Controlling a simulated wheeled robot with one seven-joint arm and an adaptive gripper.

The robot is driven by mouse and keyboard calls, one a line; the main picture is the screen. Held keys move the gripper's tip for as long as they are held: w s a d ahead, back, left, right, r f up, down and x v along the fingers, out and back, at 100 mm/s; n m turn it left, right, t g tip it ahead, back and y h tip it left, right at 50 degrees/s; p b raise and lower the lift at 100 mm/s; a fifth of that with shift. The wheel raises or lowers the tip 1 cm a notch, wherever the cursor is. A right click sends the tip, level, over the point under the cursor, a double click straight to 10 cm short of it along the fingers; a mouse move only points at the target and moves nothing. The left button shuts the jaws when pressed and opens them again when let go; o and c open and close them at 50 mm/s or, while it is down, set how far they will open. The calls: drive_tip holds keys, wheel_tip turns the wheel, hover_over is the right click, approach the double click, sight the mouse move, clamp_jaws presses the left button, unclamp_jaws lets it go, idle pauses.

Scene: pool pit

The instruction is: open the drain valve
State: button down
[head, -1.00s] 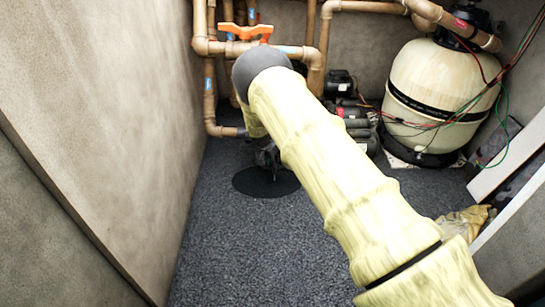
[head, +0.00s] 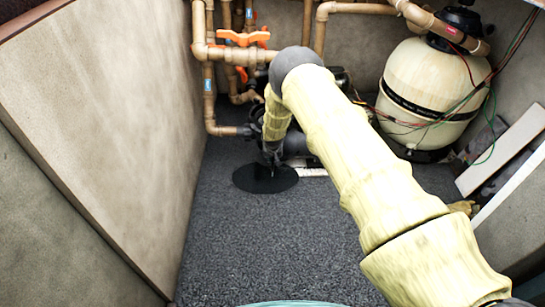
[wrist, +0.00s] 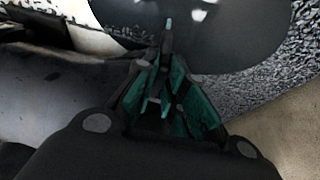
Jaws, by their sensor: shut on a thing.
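A flat, round black disc (head: 258,183) lies on the grey gravel floor; it also fills the top of the wrist view (wrist: 225,30). My gripper (head: 270,158) points down over the disc, near its far edge. In the wrist view my gripper (wrist: 167,48), with dark and teal fingers, is closed on a thin upright stem (wrist: 168,24) with a pale tip, seen against the disc. The fingers hide most of this stem, so I cannot tell whether it joins the disc. Orange valve handles (head: 243,38) sit on the brown pipes behind, apart from my gripper.
Brown pipes (head: 209,95) run along the left and back walls. A dark pump (head: 295,145) stands just behind my gripper. A cream filter tank (head: 430,80) with loose wires and pale boards (head: 502,150) are on the right. The front floor is open.

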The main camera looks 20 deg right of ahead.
idle(0.5)
drive_tip(key=c, duration=1.8)
unclamp_jaws()
drive_tip(key=shift+o, duration=0.2)
drive_tip(key=v, duration=1.2)
drive_tip(key=shift+s, duration=0.15)
